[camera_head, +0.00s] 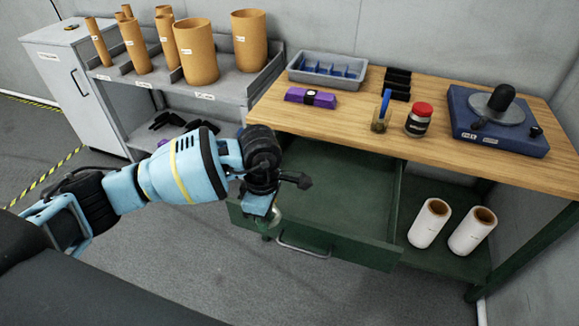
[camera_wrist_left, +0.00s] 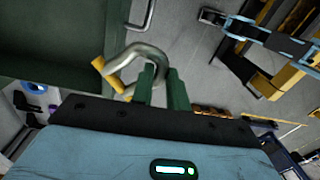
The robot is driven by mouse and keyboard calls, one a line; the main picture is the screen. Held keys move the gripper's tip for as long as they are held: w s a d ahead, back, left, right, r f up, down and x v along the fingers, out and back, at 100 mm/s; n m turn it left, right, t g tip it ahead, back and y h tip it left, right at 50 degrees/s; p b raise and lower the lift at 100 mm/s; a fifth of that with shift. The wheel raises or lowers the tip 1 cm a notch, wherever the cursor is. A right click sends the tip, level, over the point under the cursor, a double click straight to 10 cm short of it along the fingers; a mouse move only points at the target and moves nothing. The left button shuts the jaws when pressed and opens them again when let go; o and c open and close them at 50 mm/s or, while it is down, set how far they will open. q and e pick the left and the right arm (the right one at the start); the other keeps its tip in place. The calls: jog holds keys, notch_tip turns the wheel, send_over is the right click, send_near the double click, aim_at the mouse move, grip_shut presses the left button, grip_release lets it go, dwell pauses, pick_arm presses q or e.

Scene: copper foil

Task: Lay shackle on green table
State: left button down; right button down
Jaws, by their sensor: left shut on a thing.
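The green table has a wooden top (camera_head: 330,125) and a green frame. Its green drawer (camera_head: 330,205) is pulled out and looks empty. My left gripper (camera_head: 268,218) is low at the drawer's front left corner, in front of the table and below its top. In the left wrist view its green fingers (camera_wrist_left: 164,90) are shut on the shackle (camera_wrist_left: 142,50), a grey metal bow with a yellow pin. The shackle is held in the air beside the green drawer. In the head view I cannot make it out clearly. My right gripper is not in view.
On the top stand a grey bin (camera_head: 327,72), a purple case (camera_head: 310,97), black blocks (camera_head: 398,84), a cup with a blue item (camera_head: 381,115), a red-lidded jar (camera_head: 419,119) and a blue device (camera_head: 497,121). Bare wood lies along the front edge. White rolls (camera_head: 429,223) stand below.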

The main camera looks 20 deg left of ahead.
pick_arm(q)
jog(key=s+a+f+m, duration=0.1)
jog(key=s+f+m, duration=0.2)
jog(key=m, duration=0.6)
jog(key=s+a+f+m, duration=0.1)
jog(key=s+f+m, duration=0.2)
jog(key=s+m, duration=0.5)
jog(key=shift+a+m+t+y+p, duration=0.4)
jog(key=shift+m, duration=0.4)
jog(key=shift+w, duration=0.1)
